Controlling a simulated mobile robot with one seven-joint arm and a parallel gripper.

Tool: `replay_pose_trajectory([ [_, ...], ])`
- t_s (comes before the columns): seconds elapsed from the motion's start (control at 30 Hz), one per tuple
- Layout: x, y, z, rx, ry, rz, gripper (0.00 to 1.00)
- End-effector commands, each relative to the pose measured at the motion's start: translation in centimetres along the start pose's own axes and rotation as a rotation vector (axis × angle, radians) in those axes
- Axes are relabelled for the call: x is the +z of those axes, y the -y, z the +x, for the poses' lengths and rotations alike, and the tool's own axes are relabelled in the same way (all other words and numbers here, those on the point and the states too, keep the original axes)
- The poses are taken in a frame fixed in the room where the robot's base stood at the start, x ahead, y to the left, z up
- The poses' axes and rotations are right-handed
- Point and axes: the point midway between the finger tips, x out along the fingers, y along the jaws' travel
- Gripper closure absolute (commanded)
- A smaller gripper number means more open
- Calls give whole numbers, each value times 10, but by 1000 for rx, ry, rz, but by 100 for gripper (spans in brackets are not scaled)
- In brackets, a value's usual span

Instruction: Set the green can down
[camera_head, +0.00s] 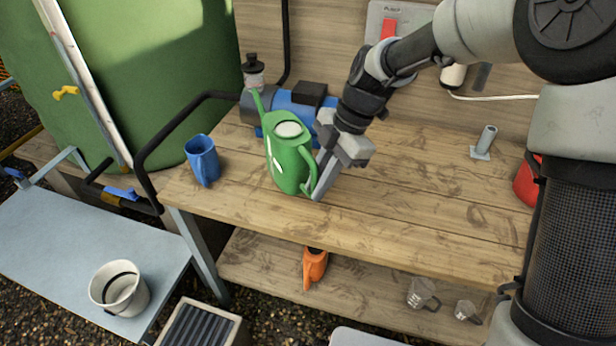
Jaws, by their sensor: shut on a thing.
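The green watering can (284,160) is at the front left part of the wooden bench (420,215), upright with a slight tilt, its spout pointing up and to the left. My gripper (318,190) is shut on its handle at the can's right side. The can's base appears at or just above the bench top; I cannot tell whether it touches. The far fingertip is partly hidden by the handle.
A blue jug (202,160) stands left of the can. A blue pump (290,103) sits behind it. A grey post on a plate (484,143) and a red container (527,182) are at the right. The bench top between is clear. An orange jug (315,266) is on the shelf below.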

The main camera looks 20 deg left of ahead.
Motion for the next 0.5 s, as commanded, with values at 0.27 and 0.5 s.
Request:
replay_pose_trajectory([
  [0.27,11,-1,26,7,1,-1,100],
  [0.5,19,1,48,5,0,1,100],
])
